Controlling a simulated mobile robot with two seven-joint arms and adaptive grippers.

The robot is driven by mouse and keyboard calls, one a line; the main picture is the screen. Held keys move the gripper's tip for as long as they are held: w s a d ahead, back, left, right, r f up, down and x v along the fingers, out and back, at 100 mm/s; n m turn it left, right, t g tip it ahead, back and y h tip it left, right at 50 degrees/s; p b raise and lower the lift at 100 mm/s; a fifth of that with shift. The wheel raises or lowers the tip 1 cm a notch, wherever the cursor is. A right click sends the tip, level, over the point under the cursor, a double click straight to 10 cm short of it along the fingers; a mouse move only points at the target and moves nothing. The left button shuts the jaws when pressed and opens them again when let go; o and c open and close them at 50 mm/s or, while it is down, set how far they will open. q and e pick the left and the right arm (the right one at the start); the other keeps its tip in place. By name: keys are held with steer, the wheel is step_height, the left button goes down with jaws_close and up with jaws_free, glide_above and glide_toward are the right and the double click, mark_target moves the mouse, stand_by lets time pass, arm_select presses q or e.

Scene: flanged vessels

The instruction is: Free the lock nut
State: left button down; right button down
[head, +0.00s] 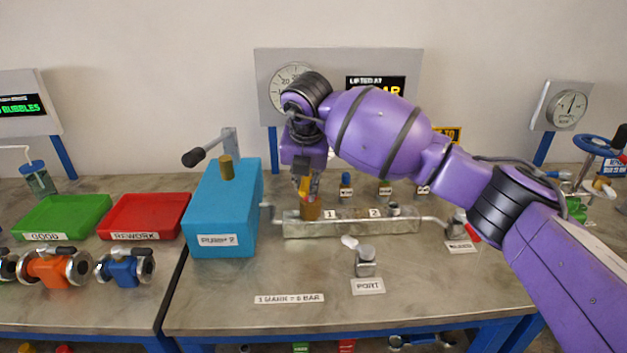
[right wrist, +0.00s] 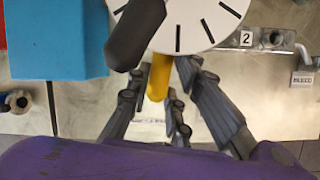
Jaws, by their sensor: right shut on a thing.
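My right gripper (head: 307,192) points down over the left end of the metal manifold block (head: 350,222), just above a brass-brown cylindrical fitting (head: 311,212) by the label 1. In the right wrist view, the fingers (right wrist: 165,115) are closed around a yellow bar (right wrist: 159,78). A white disc (right wrist: 190,22) with black marks and a dark rounded handle (right wrist: 135,35) partly cover the bar's upper end. I cannot make out the lock nut separately; the fingers and disc hide that spot. My left gripper is not in view.
A blue pump box (head: 222,215) with a lever (head: 205,150) stands close left of the gripper. A capped port (head: 366,260) stands in front of the manifold. Green (head: 62,217) and red (head: 145,215) trays are farther left.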

steer(key=c, duration=1.6)
jaws_free()
steer(key=shift+a, duration=0.1)
steer(key=shift+r, duration=0.1)
steer(key=v, duration=1.1)
steer(key=shift+s+r, duration=0.25)
steer(key=shift+r, duration=0.1)
